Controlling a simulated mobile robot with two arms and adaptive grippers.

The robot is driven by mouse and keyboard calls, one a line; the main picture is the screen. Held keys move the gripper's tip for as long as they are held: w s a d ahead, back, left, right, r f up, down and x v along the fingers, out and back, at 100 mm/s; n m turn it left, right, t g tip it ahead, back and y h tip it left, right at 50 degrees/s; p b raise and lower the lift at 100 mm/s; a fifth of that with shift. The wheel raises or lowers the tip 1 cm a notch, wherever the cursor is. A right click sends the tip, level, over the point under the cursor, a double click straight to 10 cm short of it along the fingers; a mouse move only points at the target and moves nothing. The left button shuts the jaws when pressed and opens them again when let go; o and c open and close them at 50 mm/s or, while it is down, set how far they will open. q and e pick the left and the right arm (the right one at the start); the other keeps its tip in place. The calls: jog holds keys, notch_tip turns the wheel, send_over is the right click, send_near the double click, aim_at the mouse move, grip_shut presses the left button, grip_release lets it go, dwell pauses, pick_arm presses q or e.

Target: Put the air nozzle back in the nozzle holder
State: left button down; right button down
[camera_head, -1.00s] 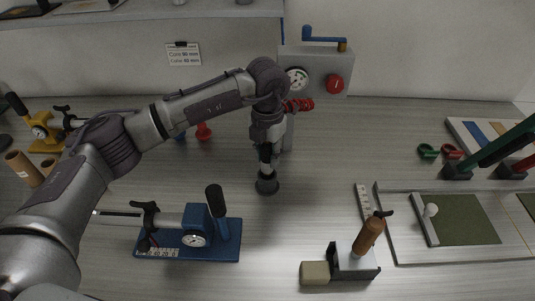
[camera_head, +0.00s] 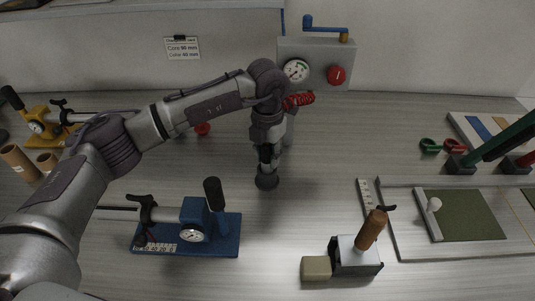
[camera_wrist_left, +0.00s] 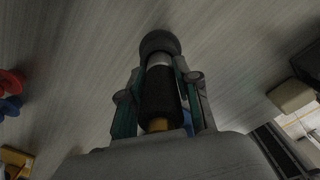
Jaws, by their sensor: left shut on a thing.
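My left gripper (camera_head: 267,160) reaches down near the middle of the table, in front of the gauge box. In the left wrist view its fingers (camera_wrist_left: 158,100) are shut on a dark, cylindrical tool, which I take to be the air nozzle (camera_wrist_left: 160,92). It has a brass-coloured near end and a silver collar. A dark, round end (camera_wrist_left: 160,42) shows beyond the collar; it also shows below the gripper in the head view (camera_head: 267,181). I cannot tell whether it is part of the nozzle or touches the table. I cannot make out the nozzle holder. My right gripper is not in view.
Behind stands a gauge box (camera_head: 316,54) with a red button and blue crank; a red coil (camera_head: 299,100) is below it. A blue clamp-like device (camera_head: 186,247) lies front left, a wooden-handled tool (camera_head: 355,260) front right. A framed board (camera_head: 405,244) lies at right.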

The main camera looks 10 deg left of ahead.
pick_arm(q)
jog(key=shift+f+b, duration=0.75)
jog(key=shift+f, duration=0.35)
jog(key=c, duration=0.7)
grip_release()
jog(key=shift+c, duration=0.2)
jog(key=shift+r, duration=0.1)
notch_tip(320, 180, up, 12)
jog(key=shift+f, duration=0.1)
